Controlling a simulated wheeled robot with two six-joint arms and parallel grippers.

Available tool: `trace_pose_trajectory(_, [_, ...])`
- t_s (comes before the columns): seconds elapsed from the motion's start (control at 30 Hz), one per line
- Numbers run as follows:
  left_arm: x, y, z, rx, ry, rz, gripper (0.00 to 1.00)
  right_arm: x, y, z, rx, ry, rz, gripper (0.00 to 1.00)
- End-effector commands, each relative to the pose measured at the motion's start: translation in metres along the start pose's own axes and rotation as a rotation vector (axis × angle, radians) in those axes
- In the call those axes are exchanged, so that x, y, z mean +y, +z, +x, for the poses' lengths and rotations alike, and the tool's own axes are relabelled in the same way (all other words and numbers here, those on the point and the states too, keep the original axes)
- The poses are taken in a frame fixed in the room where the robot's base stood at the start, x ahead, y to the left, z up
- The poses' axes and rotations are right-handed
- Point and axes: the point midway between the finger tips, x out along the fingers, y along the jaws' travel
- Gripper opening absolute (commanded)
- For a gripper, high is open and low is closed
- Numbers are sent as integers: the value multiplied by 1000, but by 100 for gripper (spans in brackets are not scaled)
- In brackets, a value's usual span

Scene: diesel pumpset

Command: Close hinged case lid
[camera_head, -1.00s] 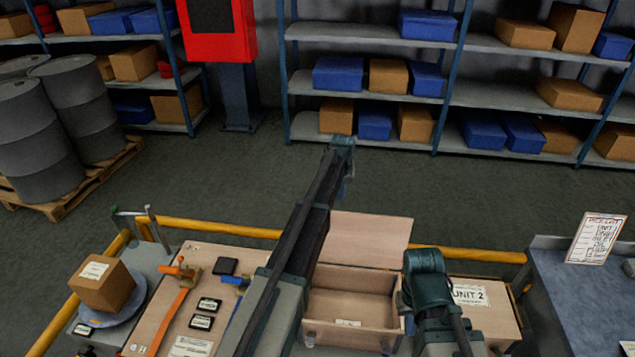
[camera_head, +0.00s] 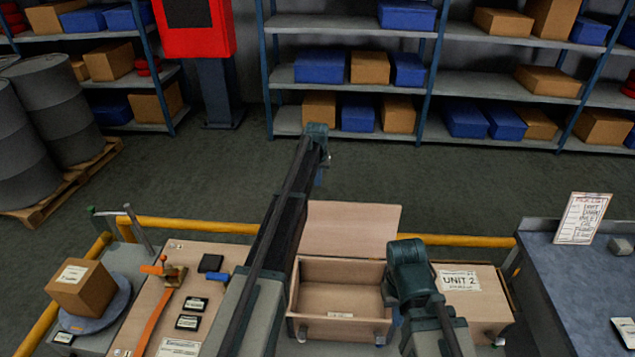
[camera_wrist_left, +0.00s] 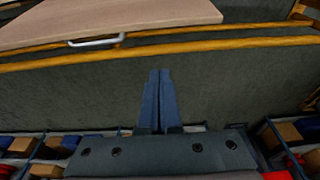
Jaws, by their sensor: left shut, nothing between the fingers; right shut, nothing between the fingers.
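The hinged wooden case (camera_head: 340,328) stands on the bench with its lid (camera_head: 350,229) raised at the back. The case interior looks empty. In the left wrist view the lid (camera_wrist_left: 110,18) lies at the top, with a metal handle on its outer face. My left gripper (camera_head: 319,180) is beyond the lid's upper edge, to its left in the head view. In the left wrist view its blue fingers (camera_wrist_left: 160,75) are together, empty and apart from the lid. My right arm stands over the case's right end; I cannot make out its fingers.
A second case marked UNIT 2 (camera_head: 480,300) sits right of the open case. A yellow rail (camera_head: 195,225) runs behind the bench. A tool board (camera_head: 150,310) and a cardboard box (camera_head: 82,287) are on the left. Open floor lies between the rail and shelves.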

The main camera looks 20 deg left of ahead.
Motion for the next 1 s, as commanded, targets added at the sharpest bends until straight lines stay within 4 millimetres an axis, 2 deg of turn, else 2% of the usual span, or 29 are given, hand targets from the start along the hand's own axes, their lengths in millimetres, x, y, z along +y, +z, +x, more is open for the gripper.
trace_pose_trajectory(0.03, [0, 1, 16, 0, 0, 0, 0, -2, -1, 15, 0, 0, 0, 0])
trace_pose_trajectory(0.33, [0, 1, 57, 0, 0, 0, 0, -5, -3, 56, 0, 0, 2, 0])
trace_pose_trajectory(0.37, [0, 12, 44, 0, 0, 0, 0, -4, -3, 45, 0, 0, 2, 0])
trace_pose_trajectory(0.4, [0, 20, 39, 0, 0, 0, 0, -4, -2, 42, 0, 0, 2, 0])
trace_pose_trajectory(0.53, [0, 35, 34, 0, 0, 0, 0, -4, -2, 41, 0, 0, 2, 0])
trace_pose_trajectory(1.0, [0, 40, 33, 3, 0, 0, 0, -4, -2, 41, 0, 0, 2, 0])
